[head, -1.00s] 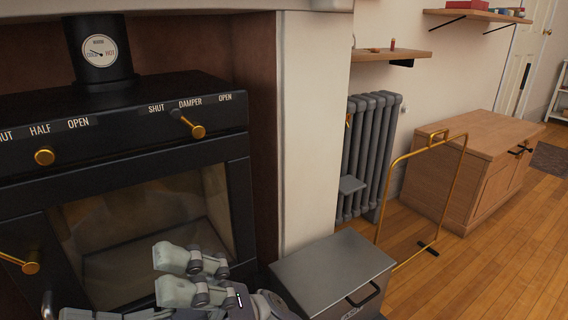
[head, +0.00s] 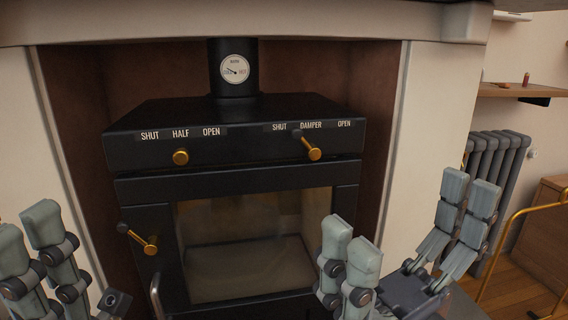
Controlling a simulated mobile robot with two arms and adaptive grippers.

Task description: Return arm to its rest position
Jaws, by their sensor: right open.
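My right gripper (head: 408,222) is at the lower right, in front of the stove's right side and the pale surround. Its fingers are spread wide and nothing is between them. My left gripper (head: 45,250) is at the lower left corner, its pale fingers pointing up. Part of it is cut off by the frame edge, so I cannot tell how far it is open. No object shows in it.
A black stove (head: 240,165) with brass knobs and a glass door fills the middle, inside a pale fireplace surround (head: 430,130). A grey radiator (head: 495,165), a wooden shelf (head: 510,92) and a brass rail (head: 510,235) are at the right. Open floor shows at the lower right.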

